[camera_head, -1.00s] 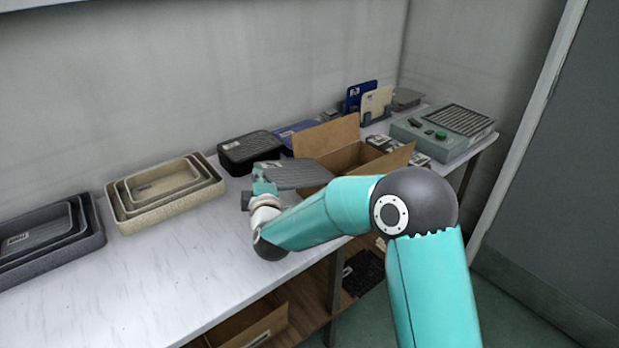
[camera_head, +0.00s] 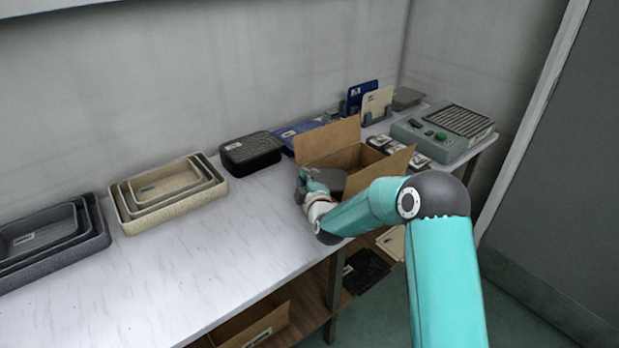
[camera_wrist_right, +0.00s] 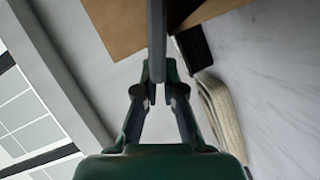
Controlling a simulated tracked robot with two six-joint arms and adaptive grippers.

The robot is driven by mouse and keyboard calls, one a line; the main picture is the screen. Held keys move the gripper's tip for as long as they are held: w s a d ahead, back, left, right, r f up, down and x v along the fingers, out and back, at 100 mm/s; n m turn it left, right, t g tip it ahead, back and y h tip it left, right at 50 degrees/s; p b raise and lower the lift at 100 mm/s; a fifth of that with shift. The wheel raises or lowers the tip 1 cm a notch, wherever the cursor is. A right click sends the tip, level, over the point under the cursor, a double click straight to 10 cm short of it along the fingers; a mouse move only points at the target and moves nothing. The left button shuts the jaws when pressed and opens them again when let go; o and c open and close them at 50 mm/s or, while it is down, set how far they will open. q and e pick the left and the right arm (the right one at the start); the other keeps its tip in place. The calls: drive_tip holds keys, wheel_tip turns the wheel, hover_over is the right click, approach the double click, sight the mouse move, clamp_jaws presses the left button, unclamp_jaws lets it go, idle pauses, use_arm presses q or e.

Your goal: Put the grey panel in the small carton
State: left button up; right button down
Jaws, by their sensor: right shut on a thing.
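The grey panel (camera_head: 330,180) is at the near left part of the open small carton (camera_head: 326,139). My right gripper (camera_head: 308,181) is shut on the panel's left end. In the right wrist view the panel (camera_wrist_right: 157,38) shows edge-on between the fingertips (camera_wrist_right: 153,92), with brown carton board (camera_wrist_right: 115,24) beside it. My right arm hides the carton's near side and part of the panel. I cannot tell how far the panel is below the carton's rim. My left gripper is not in view.
A black ribbed case (camera_head: 251,152) and a blue panel (camera_head: 291,134) lie left of the carton. Nested beige trays (camera_head: 215,190) and dark grey trays (camera_head: 98,240) stand further left. A green-grey machine (camera_head: 445,140) stands at right. The table (camera_head: 200,262) is clear in front.

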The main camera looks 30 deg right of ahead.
drive_tip(key=shift+s+d+r+m+g+p, duration=0.15)
drive_tip(key=shift+d+r+m+p, duration=0.1)
drive_tip(key=shift+d+m, duration=0.2)
drive_tip(key=shift+w+d+r+m+g+p, duration=0.1)
drive_tip(key=shift+d+r+m+g+p, duration=0.1)
drive_tip(key=shift+d+m, duration=0.25)
drive_tip(key=shift+f+y+b, duration=0.3)
drive_tip(key=shift+f+y, duration=0.1)
drive_tip(key=shift+f, duration=0.5)
drive_tip(key=c, duration=1.3)
unclamp_jaws()
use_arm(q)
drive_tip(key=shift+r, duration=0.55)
